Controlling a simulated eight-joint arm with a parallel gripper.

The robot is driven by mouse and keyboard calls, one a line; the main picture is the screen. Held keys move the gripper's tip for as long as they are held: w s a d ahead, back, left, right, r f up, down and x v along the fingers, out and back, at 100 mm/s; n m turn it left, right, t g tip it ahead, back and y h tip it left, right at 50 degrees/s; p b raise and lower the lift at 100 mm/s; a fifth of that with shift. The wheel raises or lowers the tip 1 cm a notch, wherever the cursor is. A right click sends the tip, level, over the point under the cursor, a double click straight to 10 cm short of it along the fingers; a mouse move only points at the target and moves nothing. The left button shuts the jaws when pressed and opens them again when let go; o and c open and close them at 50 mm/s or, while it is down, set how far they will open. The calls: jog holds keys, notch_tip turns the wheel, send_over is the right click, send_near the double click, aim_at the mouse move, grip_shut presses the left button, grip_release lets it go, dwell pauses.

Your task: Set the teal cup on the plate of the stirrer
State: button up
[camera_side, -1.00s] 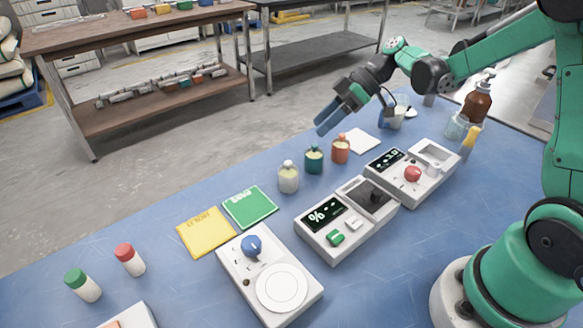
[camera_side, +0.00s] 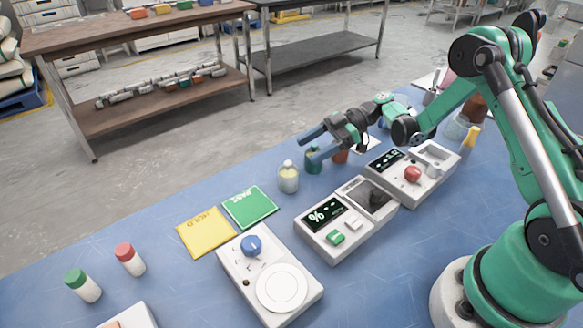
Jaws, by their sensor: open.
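A white device with a percent display (camera_side: 325,212) and another with a red knob (camera_side: 412,174) stand to the right. Green (camera_side: 249,206) and yellow (camera_side: 206,231) cards lie flat behind the stirrer. Red-capped (camera_side: 130,260) and green-capped (camera_side: 83,285) bottles stand at left.

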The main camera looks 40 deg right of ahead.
grip_shut()
dwell(0.4)
